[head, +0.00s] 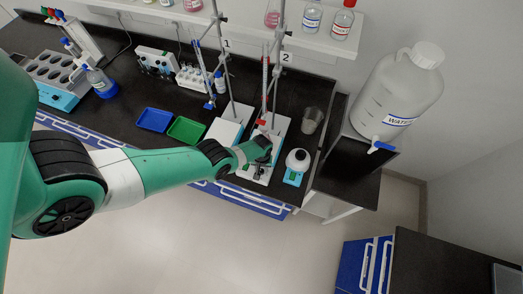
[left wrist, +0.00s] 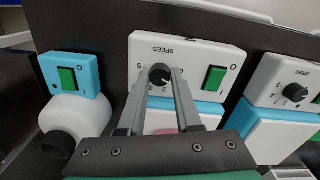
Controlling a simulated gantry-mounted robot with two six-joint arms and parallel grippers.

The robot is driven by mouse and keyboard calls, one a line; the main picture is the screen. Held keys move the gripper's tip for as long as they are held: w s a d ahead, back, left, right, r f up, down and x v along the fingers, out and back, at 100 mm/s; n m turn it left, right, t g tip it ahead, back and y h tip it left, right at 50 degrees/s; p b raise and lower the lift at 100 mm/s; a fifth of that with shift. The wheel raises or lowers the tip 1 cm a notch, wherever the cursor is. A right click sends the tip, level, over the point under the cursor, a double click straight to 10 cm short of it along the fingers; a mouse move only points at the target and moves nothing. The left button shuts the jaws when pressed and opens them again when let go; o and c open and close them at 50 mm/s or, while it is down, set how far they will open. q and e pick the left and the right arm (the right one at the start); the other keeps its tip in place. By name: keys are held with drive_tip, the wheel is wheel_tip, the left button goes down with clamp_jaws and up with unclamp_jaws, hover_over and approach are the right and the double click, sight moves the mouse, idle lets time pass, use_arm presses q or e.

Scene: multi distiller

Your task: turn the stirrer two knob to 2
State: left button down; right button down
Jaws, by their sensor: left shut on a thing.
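Stirrer two (head: 277,126) is the white plate unit under the stand marked 2 in the head view. Its front panel (left wrist: 206,51) shows upside down in the left wrist view, with the word SPEED, a number dial and a green switch (left wrist: 214,78). Its black knob (left wrist: 160,74) sits between the fingertips of my left gripper (left wrist: 161,80), which is shut on it. In the head view my left gripper (head: 263,146) is at the front of stirrer two. The fingers partly cover the dial, and I cannot read the knob's setting. My right gripper is not in view.
Stirrer one (head: 226,130) stands close to the left, its knob (left wrist: 295,92) at the right of the wrist view. A white round-topped device (head: 297,160) stands close on the other side. A grey beaker (head: 312,119) is behind it. Blue (head: 154,120) and green (head: 187,130) trays lie left.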

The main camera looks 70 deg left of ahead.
use_arm(q)
drive_tip(key=m, duration=0.4)
drive_tip(key=shift+m, duration=0.3)
drive_tip(key=m, duration=0.4)
drive_tip(key=shift+m, duration=0.4)
drive_tip(key=shift+f, duration=0.1)
drive_tip(key=c, duration=0.6)
unclamp_jaws()
